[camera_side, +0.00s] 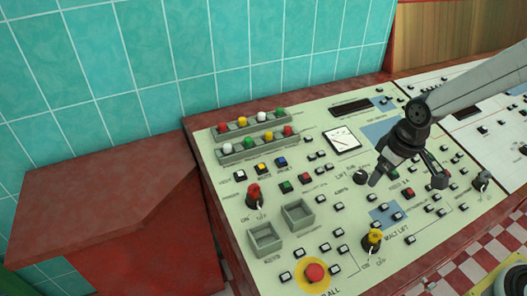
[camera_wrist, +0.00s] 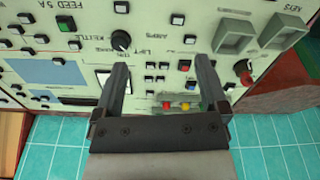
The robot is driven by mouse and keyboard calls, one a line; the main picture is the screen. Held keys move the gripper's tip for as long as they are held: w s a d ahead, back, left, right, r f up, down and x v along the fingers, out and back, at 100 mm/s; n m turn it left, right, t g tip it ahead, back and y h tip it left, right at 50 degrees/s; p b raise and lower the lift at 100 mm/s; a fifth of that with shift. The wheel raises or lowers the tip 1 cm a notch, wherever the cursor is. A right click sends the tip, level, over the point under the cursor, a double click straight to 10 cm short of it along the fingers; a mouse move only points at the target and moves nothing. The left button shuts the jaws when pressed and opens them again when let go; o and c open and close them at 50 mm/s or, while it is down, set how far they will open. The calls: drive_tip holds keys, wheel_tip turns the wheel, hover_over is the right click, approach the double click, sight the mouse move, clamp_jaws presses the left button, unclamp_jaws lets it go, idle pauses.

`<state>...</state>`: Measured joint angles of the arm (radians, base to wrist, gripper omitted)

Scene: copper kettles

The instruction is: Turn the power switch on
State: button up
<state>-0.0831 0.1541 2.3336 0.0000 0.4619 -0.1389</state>
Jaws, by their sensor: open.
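A red rotary switch (camera_side: 254,193) with ON and OFF marks stands on the left part of the pale control panel (camera_side: 225,180). The small word beside it is hard to read; it may be POWER. The red switch also shows at the right of the wrist view (camera_wrist: 243,70). A yellow rotary switch (camera_side: 375,238), also marked ON and OFF, stands near the panel's front edge. My gripper (camera_side: 408,178) is open and empty above the right half of the panel. In the wrist view its fingers (camera_wrist: 162,66) point at the panel, left of the red switch.
Two grey open boxes (camera_side: 251,240) (camera_side: 287,218) stand beside the red switch. Raised rows of coloured lamps (camera_side: 245,121) lie at the back left. A red mushroom button (camera_side: 314,272) sits at the front. A red cabinet (camera_side: 110,215) adjoins the left, with a tiled wall (camera_side: 150,60) behind.

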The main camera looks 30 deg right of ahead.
drive_tip(key=w+a+f+n+g, duration=0.1)
drive_tip(key=w+a+n, duration=0.6)
drive_tip(key=w+a, duration=0.5)
drive_tip(key=n+g, duration=0.1)
drive_tip(key=n, duration=0.4)
hover_over(254, 185)
wheel_tip(254, 185, down, 3)
drive_tip(key=shift+f, duration=0.15)
drive_tip(key=shift+f, duration=0.15)
drive_tip(key=shift+f, duration=3.75)
clamp_jaws()
